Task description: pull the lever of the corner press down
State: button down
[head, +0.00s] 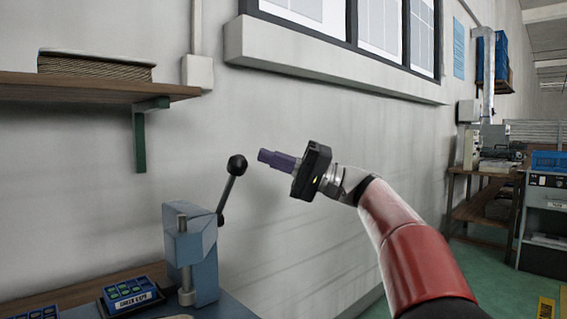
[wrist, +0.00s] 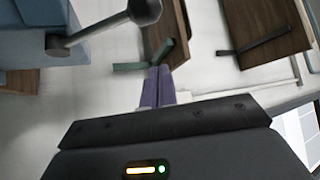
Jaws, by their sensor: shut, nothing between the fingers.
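The corner press (head: 193,250) is a blue-grey block with a metal post, standing on a bench at the lower left of the head view. Its lever (head: 228,190) rises up and to the right from the block and ends in a black ball knob. My gripper (head: 261,156) is shut and empty, its purple fingers pointing left, just right of the knob with a small gap in the picture. In the wrist view the fingers (wrist: 157,84) are together, and the lever (wrist: 100,32) with its knob is at the upper left, apart from them.
A wooden shelf (head: 90,88) with a green bracket is on the wall above the press. A small blue tray (head: 132,294) sits on the bench left of the press. A window ledge (head: 330,65) juts out above my arm. The wall right of the lever is bare.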

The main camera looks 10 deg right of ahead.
aim_at(226, 194)
jog(key=shift+s+a, duration=0.5)
jog(key=shift+a, duration=0.3)
jog(key=shift+s+a, duration=0.45)
jog(key=shift+a, duration=0.3)
jog(key=shift+s+a, duration=0.5)
jog(key=shift+a, duration=0.3)
